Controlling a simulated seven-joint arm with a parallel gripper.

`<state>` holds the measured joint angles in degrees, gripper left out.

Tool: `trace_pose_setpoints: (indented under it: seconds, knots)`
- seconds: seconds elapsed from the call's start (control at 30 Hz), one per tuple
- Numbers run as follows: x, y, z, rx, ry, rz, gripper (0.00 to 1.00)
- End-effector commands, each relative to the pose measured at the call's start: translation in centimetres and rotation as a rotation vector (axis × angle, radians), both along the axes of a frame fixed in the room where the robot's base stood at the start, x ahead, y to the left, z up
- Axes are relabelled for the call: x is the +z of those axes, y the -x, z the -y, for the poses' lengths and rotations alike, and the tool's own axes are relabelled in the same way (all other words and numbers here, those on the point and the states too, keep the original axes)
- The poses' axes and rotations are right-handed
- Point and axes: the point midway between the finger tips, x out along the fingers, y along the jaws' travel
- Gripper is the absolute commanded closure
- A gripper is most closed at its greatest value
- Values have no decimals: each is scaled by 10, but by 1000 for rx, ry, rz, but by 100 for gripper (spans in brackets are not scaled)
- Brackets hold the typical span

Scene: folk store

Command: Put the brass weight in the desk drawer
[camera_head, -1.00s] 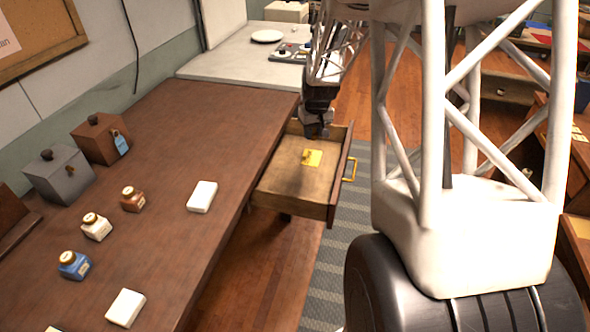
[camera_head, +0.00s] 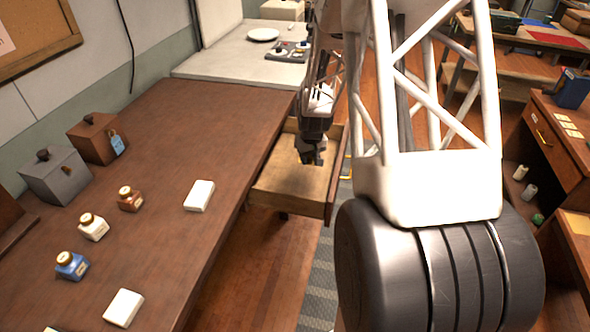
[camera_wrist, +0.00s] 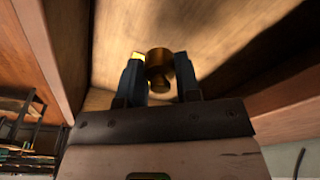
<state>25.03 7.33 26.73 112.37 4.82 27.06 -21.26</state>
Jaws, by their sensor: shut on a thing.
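The desk drawer (camera_head: 275,186) stands pulled open at the right side of the brown desk (camera_head: 215,150). My gripper (camera_head: 313,158) is over the drawer, pointing down into it. In the wrist view the brass weight (camera_wrist: 158,62), a small round knobbed piece, sits between the two dark fingers, which are shut on it. The wooden drawer floor is behind it, and I cannot tell whether the weight touches it. In the head view my gripper hides the weight. A bit of yellow (camera_wrist: 137,55) shows beside the left finger in the wrist view.
Ink bottles (camera_head: 93,227), white blocks (camera_head: 199,195), a grey box (camera_head: 55,177) and a brown box (camera_head: 97,138) stand on the desk. A plate (camera_head: 263,34) lies on the white table behind. A cabinet (camera_head: 552,140) stands at the right.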

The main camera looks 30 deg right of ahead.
Motion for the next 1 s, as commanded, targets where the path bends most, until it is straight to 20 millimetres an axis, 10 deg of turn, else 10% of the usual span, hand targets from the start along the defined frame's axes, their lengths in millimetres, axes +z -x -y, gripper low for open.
trace_pose_setpoints:
  seconds: [0.5, 1.0]
  knots:
    - [-56, 0, 0, 0, -1, -2, 99]
    - [-63, 0, 0, 0, 0, 0, 99]
